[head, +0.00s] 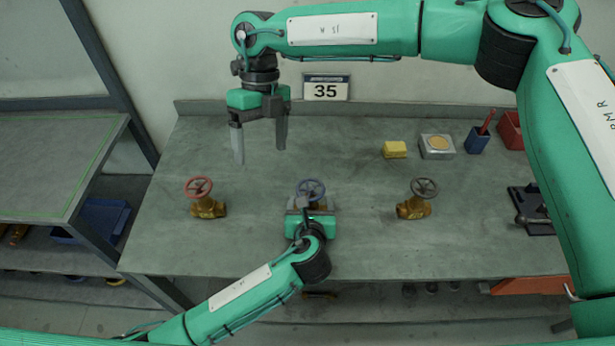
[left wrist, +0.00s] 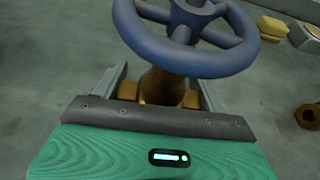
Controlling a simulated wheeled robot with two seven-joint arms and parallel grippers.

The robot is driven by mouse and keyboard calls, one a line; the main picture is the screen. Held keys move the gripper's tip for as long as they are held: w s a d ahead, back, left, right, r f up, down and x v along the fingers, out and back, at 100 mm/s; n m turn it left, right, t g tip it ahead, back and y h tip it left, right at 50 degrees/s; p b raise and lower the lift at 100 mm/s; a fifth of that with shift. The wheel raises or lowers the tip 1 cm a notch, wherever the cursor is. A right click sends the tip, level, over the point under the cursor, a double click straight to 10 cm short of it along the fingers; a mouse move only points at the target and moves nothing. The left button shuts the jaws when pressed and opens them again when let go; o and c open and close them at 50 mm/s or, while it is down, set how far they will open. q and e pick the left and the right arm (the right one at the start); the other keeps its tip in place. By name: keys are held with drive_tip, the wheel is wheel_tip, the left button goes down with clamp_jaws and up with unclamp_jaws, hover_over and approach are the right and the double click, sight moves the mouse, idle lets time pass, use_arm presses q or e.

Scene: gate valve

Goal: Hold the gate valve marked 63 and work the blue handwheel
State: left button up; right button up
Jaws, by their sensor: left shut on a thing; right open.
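The gate valve with the blue handwheel (head: 311,187) stands in the middle of the bench. In the left wrist view the blue handwheel (left wrist: 190,58) is large, above a brass valve body (left wrist: 160,88). My left gripper (head: 311,203) is shut on this valve's body, one finger on each side, below the wheel. My right gripper (head: 260,152) is open and empty, pointing down above the bench, behind and left of the blue wheel. No 63 marking is readable on the valve; most of its body is hidden in the head view.
A red-wheeled valve (head: 205,198) stands left and a grey-wheeled valve (head: 417,198) right. A yellow block (head: 395,149), a metal box (head: 437,146), a blue cup (head: 477,140) and a red bin (head: 510,130) are at the back right.

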sight(311, 188)
drive_tip(key=w+d+t+h, duration=0.1)
drive_tip(key=w+d+h, duration=0.2)
drive_tip(key=d, duration=0.2)
drive_tip(key=shift+h, duration=0.3)
drive_tip(key=x, duration=1.1)
drive_tip(key=shift+w+d+f, duration=0.1)
drive_tip(key=shift+d+f, duration=0.15)
drive_tip(key=shift+d, duration=0.15)
drive_tip(key=c, duration=1)
drive_tip(key=shift+m, duration=0.6)
drive_tip(key=m+y, duration=0.1)
drive_tip(key=m, duration=0.3)
drive_tip(key=shift+w+d+m+g+y, duration=0.15)
drive_tip(key=shift+d+m+g+y, duration=0.05)
drive_tip(key=shift+m+g+y, duration=0.2)
drive_tip(key=m+y, duration=0.2)
drive_tip(key=m, duration=0.2)
drive_tip(key=shift+d+m, duration=0.15)
drive_tip(key=shift+m, duration=0.55)
